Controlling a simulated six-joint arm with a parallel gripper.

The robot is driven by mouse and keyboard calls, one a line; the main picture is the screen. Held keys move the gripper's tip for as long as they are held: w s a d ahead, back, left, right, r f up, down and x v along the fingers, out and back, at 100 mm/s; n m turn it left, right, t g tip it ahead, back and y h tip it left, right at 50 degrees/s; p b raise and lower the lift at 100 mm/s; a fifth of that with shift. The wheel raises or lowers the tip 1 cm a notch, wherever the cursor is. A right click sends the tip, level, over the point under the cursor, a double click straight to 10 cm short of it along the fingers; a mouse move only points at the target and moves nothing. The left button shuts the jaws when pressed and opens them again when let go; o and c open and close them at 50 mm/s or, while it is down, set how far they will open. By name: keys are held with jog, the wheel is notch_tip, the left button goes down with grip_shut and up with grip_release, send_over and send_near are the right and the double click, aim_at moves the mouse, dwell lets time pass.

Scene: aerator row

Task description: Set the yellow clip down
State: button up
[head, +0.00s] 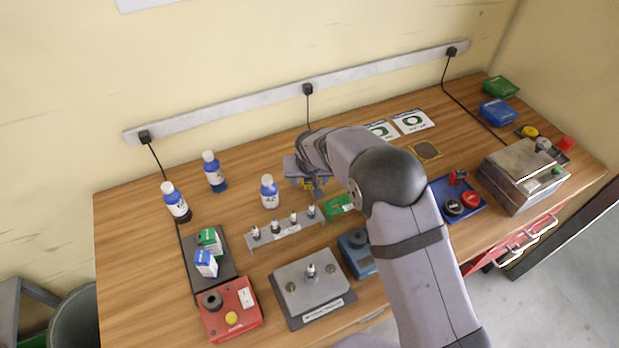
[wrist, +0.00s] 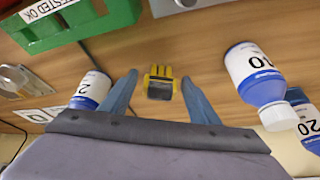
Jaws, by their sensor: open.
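The yellow clip (wrist: 160,80), with a dark grey face, shows in the wrist view, seemingly on the bare wood between my fingertips. My gripper (wrist: 160,76) is open, one blue finger on each side of the clip, with a visible gap on both sides. In the head view my gripper (head: 314,190) is low over the table behind the row of small posts, partly hidden by my arm. Small yellow patches show there by the fingers, but the clip's outline is not clear.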

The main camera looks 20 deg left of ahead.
jog(key=shift+r, duration=0.1)
jog(key=shift+r, duration=0.15)
jog(key=b+v, duration=0.3)
jog(key=v, duration=0.9)
jog(key=shift+s, duration=0.1)
jog(key=s+d+f+m+g, duration=0.1)
jog(key=s+d, duration=0.6)
jog(key=d, duration=0.4)
jog(key=s+d+f+m+g+h, duration=0.1)
jog(key=s+d+f+m, duration=0.1)
jog(key=s+d, duration=0.5)
jog(key=s+d+f+m+g, duration=0.1)
jog(key=s+d, duration=0.6)
jog(key=d, duration=0.9)
jog(key=shift+d+f+m+g+h, duration=0.3)
jog(key=shift+d+f+g+h, duration=0.1)
jog(key=shift+f+g, duration=0.15)
